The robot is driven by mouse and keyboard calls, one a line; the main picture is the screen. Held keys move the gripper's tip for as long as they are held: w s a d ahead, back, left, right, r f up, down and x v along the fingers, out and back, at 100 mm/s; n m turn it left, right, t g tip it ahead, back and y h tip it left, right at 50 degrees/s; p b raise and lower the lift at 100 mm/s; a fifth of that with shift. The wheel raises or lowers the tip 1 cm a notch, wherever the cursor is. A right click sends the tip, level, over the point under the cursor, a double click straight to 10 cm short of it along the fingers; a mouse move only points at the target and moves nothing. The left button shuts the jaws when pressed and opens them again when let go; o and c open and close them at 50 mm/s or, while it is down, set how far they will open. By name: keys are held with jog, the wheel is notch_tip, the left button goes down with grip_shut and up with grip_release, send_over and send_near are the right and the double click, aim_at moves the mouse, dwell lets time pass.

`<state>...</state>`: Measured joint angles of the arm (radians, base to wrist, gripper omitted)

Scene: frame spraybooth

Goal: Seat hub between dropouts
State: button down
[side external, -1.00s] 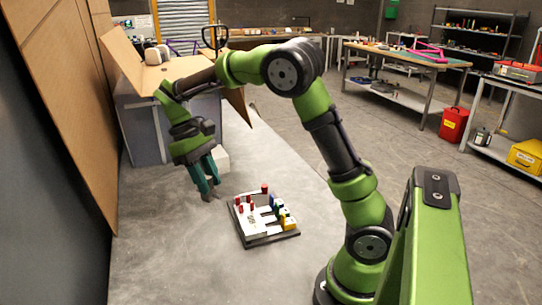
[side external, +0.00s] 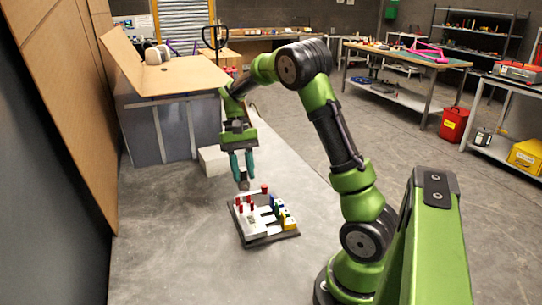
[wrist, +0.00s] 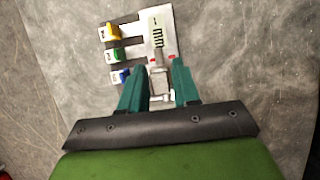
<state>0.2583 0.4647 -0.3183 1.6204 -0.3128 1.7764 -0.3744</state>
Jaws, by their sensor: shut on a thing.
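My gripper (side external: 242,172) has teal fingers pointing down and is shut on a small grey metal piece, apparently the hub (wrist: 159,84). In the side view the fingertips hang just above the far edge of a dark board (side external: 272,240). The board carries a white slotted plate (side external: 252,224), which may hold the dropouts; I cannot make them out surely. Several red pegs (side external: 264,188) stand on its far and left parts. In the wrist view the hub is between the fingers (wrist: 160,88), in line with a marked strip (wrist: 158,38) on the plate.
Yellow (wrist: 110,32), green (wrist: 115,55) and blue (wrist: 121,76) labelled blocks stand along one side of the board. A white box (side external: 212,160) lies behind my gripper, before a large grey bin (side external: 140,135). The grey surface left of the board is clear.

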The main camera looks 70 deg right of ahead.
aim_at(244, 189)
jog(key=shift+f, duration=2.45)
jog(key=shift+f, duration=0.9)
jog(key=c, duration=0.7)
grip_release()
jog(key=shift+c, duration=0.2)
jog(key=shift+r, duration=0.1)
jog(key=v, duration=1.6)
jog(key=shift+r, duration=0.35)
jog(key=shift+d, duration=0.1)
jog(key=shift+w+d, duration=0.1)
